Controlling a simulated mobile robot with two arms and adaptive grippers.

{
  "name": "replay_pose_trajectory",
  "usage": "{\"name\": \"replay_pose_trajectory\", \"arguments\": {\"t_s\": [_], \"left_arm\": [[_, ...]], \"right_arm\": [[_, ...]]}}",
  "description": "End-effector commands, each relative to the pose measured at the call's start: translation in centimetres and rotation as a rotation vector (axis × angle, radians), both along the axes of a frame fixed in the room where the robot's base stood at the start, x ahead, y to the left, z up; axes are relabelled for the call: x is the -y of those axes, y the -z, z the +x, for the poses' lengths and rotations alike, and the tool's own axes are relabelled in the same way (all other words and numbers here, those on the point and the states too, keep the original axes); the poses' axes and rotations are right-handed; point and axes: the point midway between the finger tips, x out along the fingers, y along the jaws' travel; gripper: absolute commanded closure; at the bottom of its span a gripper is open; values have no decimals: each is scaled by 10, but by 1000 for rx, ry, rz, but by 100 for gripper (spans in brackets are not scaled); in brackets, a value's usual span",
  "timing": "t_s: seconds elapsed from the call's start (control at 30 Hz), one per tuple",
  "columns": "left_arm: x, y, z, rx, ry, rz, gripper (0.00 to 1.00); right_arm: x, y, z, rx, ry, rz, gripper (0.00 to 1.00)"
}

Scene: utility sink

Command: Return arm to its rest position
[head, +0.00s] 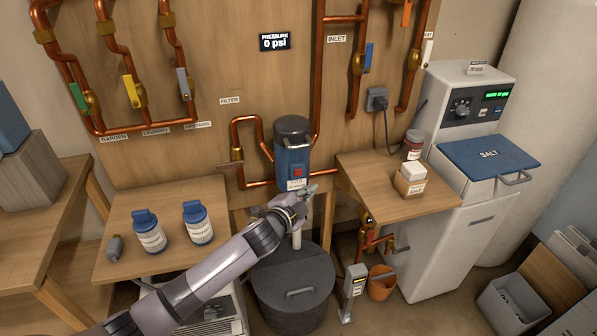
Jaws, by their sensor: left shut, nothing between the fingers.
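My left arm reaches in from the lower left in the head view. Its gripper (307,191) is shut and empty, just in front of the lower part of the blue and grey filter housing (293,150). The housing has a red button and hangs on copper pipe. I cannot tell whether the gripper touches it. My right gripper is out of view.
Two white bottles with blue caps (149,232) stand on the left wooden shelf (120,205). A jar (413,145) and a small box (410,180) stand on the right shelf (365,190). A dark lidded bin (295,290) and orange bucket (381,283) stand below.

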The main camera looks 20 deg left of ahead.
Motion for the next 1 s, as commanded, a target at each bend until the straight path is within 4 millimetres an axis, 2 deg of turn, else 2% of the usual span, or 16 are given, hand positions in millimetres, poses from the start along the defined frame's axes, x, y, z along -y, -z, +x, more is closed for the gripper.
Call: {"name": "replay_pose_trajectory", "arguments": {"t_s": [0.47,0.57,0.67,0.77,0.8,0.87,0.9,1.0], "left_arm": [[1,0,-2,0,0,0,100],[-2,13,-4,-23,-10,-8,100],[-10,52,-12,-92,-41,-39,100],[-23,114,-32,-203,-93,-86,100],[-29,142,-43,-254,-119,-109,100],[-37,184,-64,-329,-158,-143,100],[-42,211,-79,-377,-186,-162,100],[-52,273,-123,-496,-254,-214,100]], "right_arm": [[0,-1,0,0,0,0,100],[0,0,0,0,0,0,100],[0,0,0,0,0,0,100],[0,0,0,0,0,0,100],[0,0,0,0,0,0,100],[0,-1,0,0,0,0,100],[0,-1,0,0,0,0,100],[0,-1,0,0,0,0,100]]}}
